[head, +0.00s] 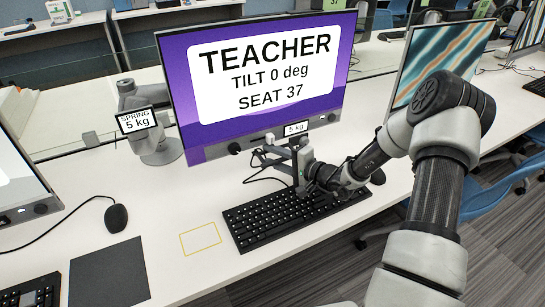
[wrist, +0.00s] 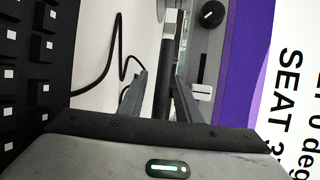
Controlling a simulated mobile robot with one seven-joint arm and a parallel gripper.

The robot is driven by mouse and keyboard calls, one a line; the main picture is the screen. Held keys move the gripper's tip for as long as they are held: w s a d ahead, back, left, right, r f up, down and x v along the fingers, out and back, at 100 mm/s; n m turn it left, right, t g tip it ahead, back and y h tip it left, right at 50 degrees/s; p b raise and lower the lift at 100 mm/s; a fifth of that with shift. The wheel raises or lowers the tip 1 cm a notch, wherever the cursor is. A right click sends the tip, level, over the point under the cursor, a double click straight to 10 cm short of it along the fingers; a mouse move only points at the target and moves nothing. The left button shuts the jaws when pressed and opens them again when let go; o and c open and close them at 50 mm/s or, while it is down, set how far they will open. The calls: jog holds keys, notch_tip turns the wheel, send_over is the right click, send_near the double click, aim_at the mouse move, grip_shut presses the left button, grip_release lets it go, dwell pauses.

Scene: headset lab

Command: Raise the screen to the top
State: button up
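The screen (head: 265,75) is a wide monitor with a purple and white picture reading TEACHER, TILT 0 deg, SEAT 37. It stands upright over the desk. Its grey lower bezel carries a dark knob (head: 234,148), which also shows in the wrist view (wrist: 211,14). A grey arm stand (head: 155,135) with a SPRING 5 kg label is at its left. My gripper (head: 262,155) is at the lower bezel, right of its middle, by a small 5 kg tag (head: 296,128).
A black keyboard (head: 290,210) lies just below my gripper. A yellow outlined square (head: 200,239), a mouse (head: 116,218) and a dark pad (head: 108,272) lie to the left. Another monitor (head: 440,60) stands at the right, behind my arm. A cable hangs below the screen.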

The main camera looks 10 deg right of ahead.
aim_at(264, 126)
grip_shut()
notch_tip(264, 126, up, 10)
jog(key=shift+r+p, duration=0.2)
jog(key=shift+p, duration=0.95)
grip_release()
jog(key=p+v, duration=0.1)
jog(key=v, duration=1.6)
jog(key=shift+s+d, duration=0.25)
